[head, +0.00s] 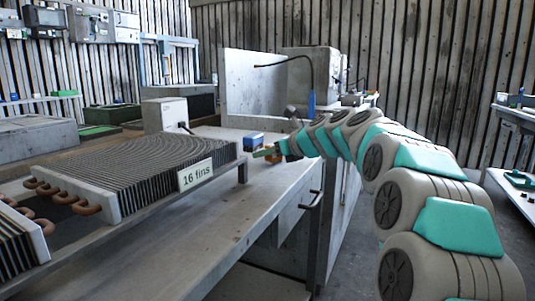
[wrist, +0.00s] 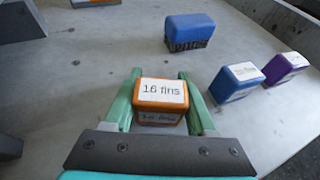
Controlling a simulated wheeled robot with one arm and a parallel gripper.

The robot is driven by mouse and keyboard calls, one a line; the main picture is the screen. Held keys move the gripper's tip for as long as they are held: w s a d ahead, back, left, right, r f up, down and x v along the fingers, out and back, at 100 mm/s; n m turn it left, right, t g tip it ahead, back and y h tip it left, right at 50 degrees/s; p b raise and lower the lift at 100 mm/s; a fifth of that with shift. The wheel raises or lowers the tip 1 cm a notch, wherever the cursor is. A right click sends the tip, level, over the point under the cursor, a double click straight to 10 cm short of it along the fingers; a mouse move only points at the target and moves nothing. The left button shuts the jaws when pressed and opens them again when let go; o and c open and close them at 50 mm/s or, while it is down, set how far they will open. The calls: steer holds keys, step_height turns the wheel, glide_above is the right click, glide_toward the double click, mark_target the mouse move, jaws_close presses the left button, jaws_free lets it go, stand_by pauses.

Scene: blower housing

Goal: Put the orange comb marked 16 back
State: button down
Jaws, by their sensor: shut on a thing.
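The orange comb (wrist: 160,97) has a white label on top reading "16 fins". It sits between the two green fingers of my gripper (wrist: 160,85) in the wrist view, and the gripper is shut on it. In the head view my gripper (head: 266,152) is low over the bench top, right of the finned block; the comb is too small to make out there. From these frames I cannot tell whether the comb touches the bench. The finned block (head: 140,160) carries a sign (head: 195,174) reading "16 fins".
A blue comb lies teeth down ahead (wrist: 188,30). A second blue comb (wrist: 236,82) and a purple one (wrist: 284,68), both labelled, stand to the right. In the head view a blue block (head: 254,138) is behind my gripper. The bench front (head: 240,215) is bare.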

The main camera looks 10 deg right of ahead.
steer(key=shift+f, duration=0.15)
steer(key=shift+c, duration=1)
jaws_free()
steer(key=shift+s+d+r, duration=0.15)
steer(key=shift+s+r, duration=0.1)
steer(key=shift+r, duration=0.05)
steer(key=v, duration=1.1)
steer(key=shift+s+d, duration=0.1)
steer(key=shift+s, duration=0.05)
